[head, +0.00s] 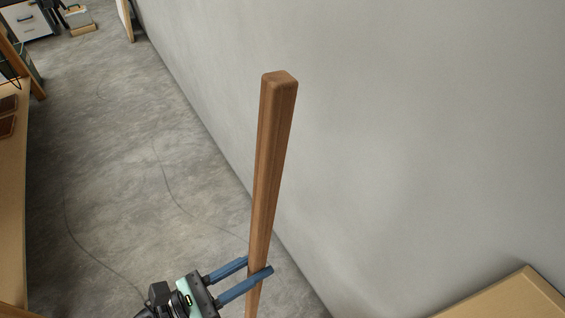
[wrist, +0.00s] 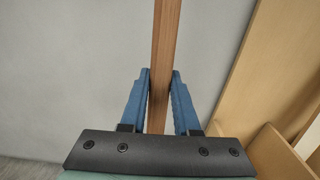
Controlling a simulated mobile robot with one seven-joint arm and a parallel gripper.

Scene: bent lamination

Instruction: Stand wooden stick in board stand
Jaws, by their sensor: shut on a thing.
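The wooden stick (head: 270,170) is a long brown bar with a squared top, held close to upright in the head view. My gripper (head: 258,267) is shut on it, with one blue finger on each side. The stick's lower part runs out of the bottom of the head view. In the wrist view the stick (wrist: 166,60) rises between the two blue fingers of my gripper (wrist: 161,85). A light wooden structure (wrist: 270,70) with upright panels stands on the right in the wrist view; I cannot tell whether it is the board stand.
A light wooden surface (head: 505,298) shows at the lower right of the head view, beside the grey wall (head: 420,130). A wooden bench (head: 14,190) runs along the left edge. The concrete floor (head: 120,170) between is mostly clear, with thin dark lines across it.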

